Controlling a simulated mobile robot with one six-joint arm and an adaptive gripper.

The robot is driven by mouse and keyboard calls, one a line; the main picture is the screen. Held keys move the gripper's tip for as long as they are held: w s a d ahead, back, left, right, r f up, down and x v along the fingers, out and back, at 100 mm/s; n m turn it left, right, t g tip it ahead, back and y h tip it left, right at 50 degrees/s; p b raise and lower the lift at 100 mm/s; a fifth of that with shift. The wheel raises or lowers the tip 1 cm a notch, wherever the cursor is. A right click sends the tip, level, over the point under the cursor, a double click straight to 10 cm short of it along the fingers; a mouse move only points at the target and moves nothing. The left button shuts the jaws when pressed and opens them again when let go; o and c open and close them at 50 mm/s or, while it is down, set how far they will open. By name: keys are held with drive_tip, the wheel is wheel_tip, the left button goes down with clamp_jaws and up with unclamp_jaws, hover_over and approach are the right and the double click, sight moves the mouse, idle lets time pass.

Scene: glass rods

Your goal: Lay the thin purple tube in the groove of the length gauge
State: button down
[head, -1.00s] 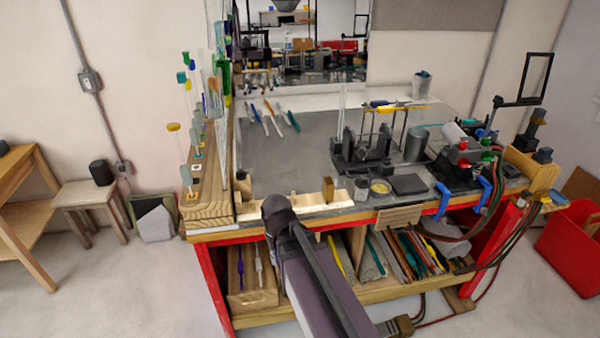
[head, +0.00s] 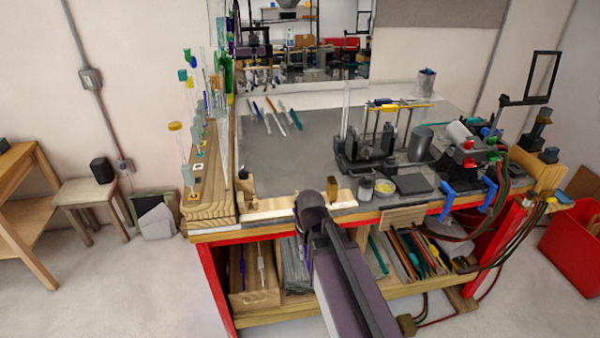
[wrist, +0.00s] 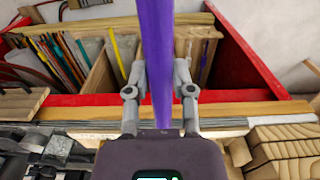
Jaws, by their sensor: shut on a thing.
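The thin purple tube (wrist: 157,50) is between the two fingers of my gripper (wrist: 160,70) in the wrist view. It runs up past the top edge of that view, and its lower part passes behind my gripper's body. My gripper is shut on it.
A wooden rack (head: 212,205) with upright rods stands at the left. Several thin rods (head: 277,112) lie at the back of the grey bench top (head: 290,155). A black burner stand (head: 365,155) and a dark pad (head: 412,184) stand right. The bench middle is clear.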

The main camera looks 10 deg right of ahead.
drive_tip(key=shift+w, duration=0.15)
drive_tip(key=w+d+r+n+p, duration=0.1)
drive_tip(key=w+r+n+p, duration=0.2)
drive_tip(key=w+n, duration=0.3)
drive_tip(key=w+d+r+n+p, duration=0.1)
drive_tip(key=w+r+n+p, duration=0.1)
drive_tip(key=w+n, duration=0.4)
drive_tip(key=w+d+r+n+p, duration=0.1)
drive_tip(key=w+r+n+p, duration=0.2)
drive_tip(key=w, duration=1.1)
drive_tip(key=n, duration=0.3)
drive_tip(key=shift+w+r+p, duration=0.25)
drive_tip(key=shift+r+p, duration=0.05)
drive_tip(key=shift+p, duration=0.05)
drive_tip(key=shift+f, duration=0.1)
wheel_tip(320, 180, down, 7)
drive_tip(key=b, duration=0.7)
drive_tip(key=shift+r, duration=0.25)
